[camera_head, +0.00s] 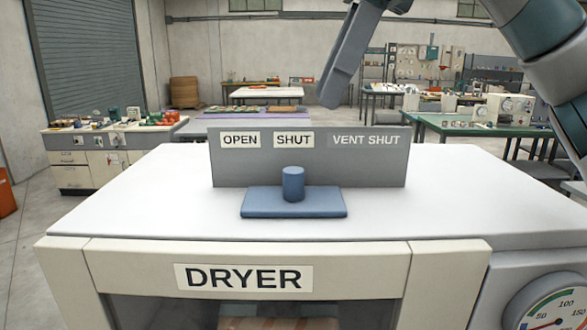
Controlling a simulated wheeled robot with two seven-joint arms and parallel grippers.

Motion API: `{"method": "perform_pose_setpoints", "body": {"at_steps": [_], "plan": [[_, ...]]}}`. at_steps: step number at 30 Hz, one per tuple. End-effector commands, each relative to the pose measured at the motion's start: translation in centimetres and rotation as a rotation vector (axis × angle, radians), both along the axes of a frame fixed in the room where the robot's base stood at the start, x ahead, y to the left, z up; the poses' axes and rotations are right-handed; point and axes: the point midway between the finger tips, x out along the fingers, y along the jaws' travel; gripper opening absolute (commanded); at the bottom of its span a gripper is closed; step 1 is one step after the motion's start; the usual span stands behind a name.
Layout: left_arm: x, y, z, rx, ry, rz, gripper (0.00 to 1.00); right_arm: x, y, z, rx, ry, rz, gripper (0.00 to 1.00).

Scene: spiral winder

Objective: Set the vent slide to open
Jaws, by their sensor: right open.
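The vent slide is a blue plate (260,203) with an upright blue round knob (293,183), on top of the white dryer (130,205). Behind it stands a grey panel (370,165) with an OPEN label (240,140), a SHUT label (294,140) and the words VENT SHUT (365,140). The knob is below the SHUT label, to the right of OPEN. My right gripper (335,92) hangs above and behind the panel's top edge, apart from the knob. It is open and empty. My left gripper is not in view.
The dryer's front carries a DRYER sign (243,277), and a dial gauge (555,312) is at the lower right. The dryer top is clear around the slide. Benches (445,128) with equipment stand well behind.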

Motion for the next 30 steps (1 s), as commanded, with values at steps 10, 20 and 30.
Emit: {"method": "perform_pose_setpoints", "body": {"at_steps": [10,20,30], "plan": [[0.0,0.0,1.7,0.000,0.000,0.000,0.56,0.0,2.3,-5.7,-0.002,0.002,0.001,0.41],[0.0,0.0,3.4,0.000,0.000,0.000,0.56,0.0,4.3,-10.5,-0.001,0.001,-0.001,0.41],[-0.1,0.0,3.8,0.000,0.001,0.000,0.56,0.0,5.0,-12.2,0.000,-0.001,-0.001,0.41]]}}
